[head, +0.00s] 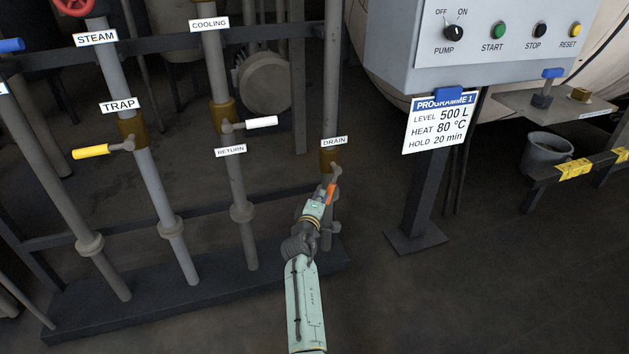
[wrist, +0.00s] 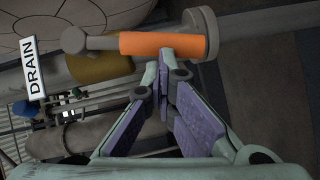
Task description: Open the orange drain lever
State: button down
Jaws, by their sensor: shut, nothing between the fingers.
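The orange drain lever (head: 330,192) hangs down from its brass valve (head: 330,160) on the right-hand pipe, roughly along the pipe and tilted slightly. The DRAIN label (head: 334,141) is above it. In the wrist view, the orange grip (wrist: 150,44) lies across the upper middle, with its grey arm and pivot at the left. My gripper (head: 325,199) reaches up to the lever from below in the head view. In the wrist view, my gripper (wrist: 166,58) is shut and empty, with its fingertips right at the grip's edge. I cannot tell whether they touch it.
A yellow TRAP lever (head: 91,152) and a white RETURN lever (head: 262,122) stick out sideways from the pipes to the left. The control panel (head: 500,35) on its post and a hanging programme card (head: 437,128) are to the right. Open floor lies between.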

jog(key=shift+w+d+f+b, duration=0.3)
jog(key=shift+d+f, duration=0.25)
jog(key=shift+d, duration=0.2)
jog(key=shift+f, duration=0.1)
jog(key=shift+s, duration=0.1)
